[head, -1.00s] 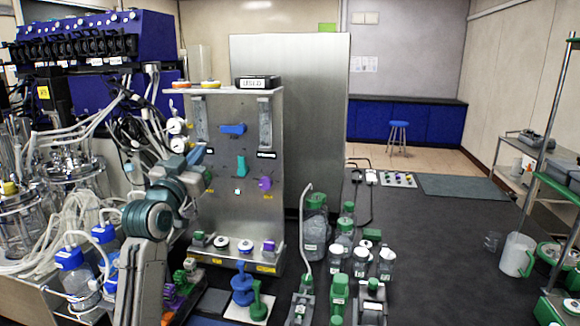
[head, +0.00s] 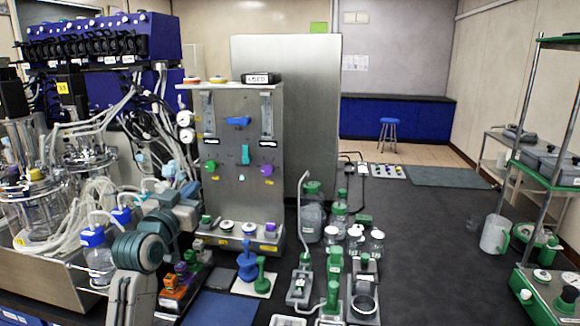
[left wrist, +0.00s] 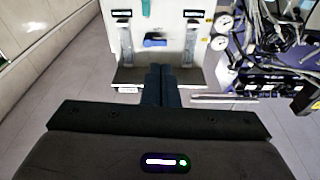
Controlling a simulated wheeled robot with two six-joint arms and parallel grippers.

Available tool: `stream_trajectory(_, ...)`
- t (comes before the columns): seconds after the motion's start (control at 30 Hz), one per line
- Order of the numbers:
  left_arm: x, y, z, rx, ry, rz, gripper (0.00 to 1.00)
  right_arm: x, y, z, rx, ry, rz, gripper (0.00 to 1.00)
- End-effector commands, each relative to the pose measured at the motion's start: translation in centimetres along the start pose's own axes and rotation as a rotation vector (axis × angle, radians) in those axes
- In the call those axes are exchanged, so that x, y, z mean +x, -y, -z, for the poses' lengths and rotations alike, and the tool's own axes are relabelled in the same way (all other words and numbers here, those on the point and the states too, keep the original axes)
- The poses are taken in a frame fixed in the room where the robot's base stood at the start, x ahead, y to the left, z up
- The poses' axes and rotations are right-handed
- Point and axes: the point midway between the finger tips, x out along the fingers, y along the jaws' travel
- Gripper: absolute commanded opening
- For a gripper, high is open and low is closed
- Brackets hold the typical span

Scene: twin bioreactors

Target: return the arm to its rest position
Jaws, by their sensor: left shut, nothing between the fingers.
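My left arm (head: 140,250), grey with teal joints, rises from the bottom left of the head view in a folded pose. Its left gripper (left wrist: 161,85) shows in the left wrist view with its dark fingers together and nothing between them. In the head view the gripper end is near the left side of the steel valve panel, small and partly hidden by the arm's own links. The steel valve panel (head: 225,185) carries a blue handle (head: 238,121), a teal handle (head: 245,154) and a purple knob (head: 266,170). My right gripper is in neither view.
Glass vessels and tangled tubes (head: 75,200) crowd the left, close to the arm. Blue-capped bottles (head: 97,255) stand just beside it. Green-capped bottles (head: 312,215) stand right of the panel. The dark bench top (head: 430,250) is largely clear at the right.

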Motion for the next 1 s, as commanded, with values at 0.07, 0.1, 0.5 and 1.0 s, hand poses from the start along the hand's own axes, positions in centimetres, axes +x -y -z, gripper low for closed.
stream_trajectory(0.07, -1.1, -0.3, -2.4, -0.003, 0.052, -0.001, 0.0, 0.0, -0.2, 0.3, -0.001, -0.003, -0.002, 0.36)
stream_trajectory(0.1, -1.8, -0.5, -3.6, -0.004, 0.08, 0.0, 0.0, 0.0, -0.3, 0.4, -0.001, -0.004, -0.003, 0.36)
stream_trajectory(0.5, -15.7, -3.3, -20.9, -0.023, 0.552, 0.015, 0.0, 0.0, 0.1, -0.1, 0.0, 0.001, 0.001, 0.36)
stream_trajectory(1.0, -41.5, -6.7, -32.0, -0.049, 1.194, 0.084, 0.0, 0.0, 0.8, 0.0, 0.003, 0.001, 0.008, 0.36)
